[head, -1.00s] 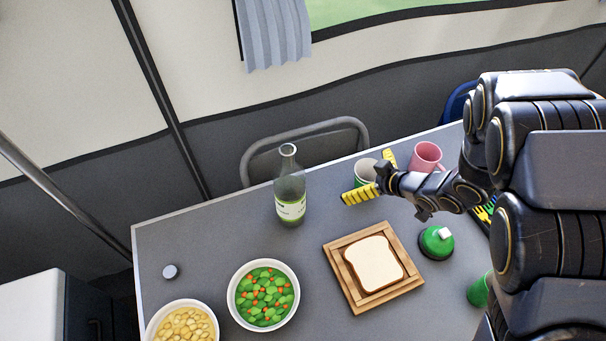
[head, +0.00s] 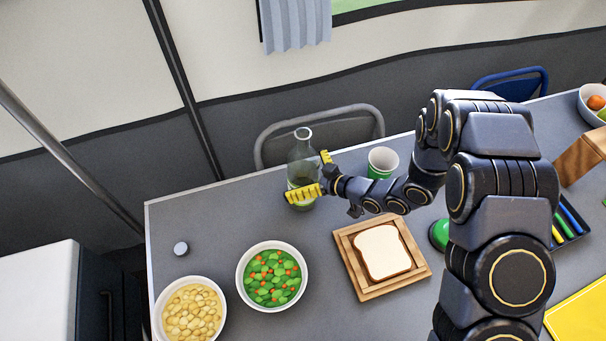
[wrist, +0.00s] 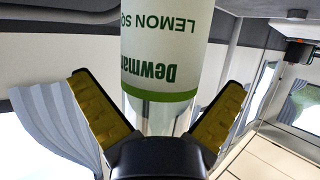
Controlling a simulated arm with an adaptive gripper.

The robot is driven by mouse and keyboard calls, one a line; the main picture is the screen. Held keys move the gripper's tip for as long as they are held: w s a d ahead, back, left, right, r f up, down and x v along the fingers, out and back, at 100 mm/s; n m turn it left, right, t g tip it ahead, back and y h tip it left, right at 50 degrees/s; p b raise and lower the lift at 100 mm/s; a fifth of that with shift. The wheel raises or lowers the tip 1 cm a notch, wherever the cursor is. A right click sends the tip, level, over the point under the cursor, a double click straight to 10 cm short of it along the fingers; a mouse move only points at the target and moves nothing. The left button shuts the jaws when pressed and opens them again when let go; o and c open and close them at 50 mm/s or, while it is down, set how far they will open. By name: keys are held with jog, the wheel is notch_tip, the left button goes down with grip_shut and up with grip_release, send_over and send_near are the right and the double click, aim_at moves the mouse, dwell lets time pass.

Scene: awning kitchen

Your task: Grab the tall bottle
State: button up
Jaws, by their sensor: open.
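The tall bottle (head: 301,151) is clear glass with a green and white label and stands upright near the table's far edge. It also fills the upper middle of the wrist view (wrist: 165,45), where its label reads upside down. My gripper (head: 312,176) is open at the bottle, with yellow-padded fingers. In the wrist view its fingers (wrist: 160,108) spread to either side of the bottle, with a gap at each side. In the head view the near finger hides the lower part of the bottle.
A green and white cup (head: 383,162) stands right of the bottle. Bread on a wooden board (head: 352,262), a bowl of vegetables (head: 243,292), a bowl of yellow food (head: 160,315) and a small grey cap (head: 181,249) lie nearer. A chair back (head: 258,150) stands behind the bottle.

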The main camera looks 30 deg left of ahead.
jog(key=c, duration=1.1)
jog(key=shift+c, duration=0.2)
jog(key=shift+r, duration=0.1)
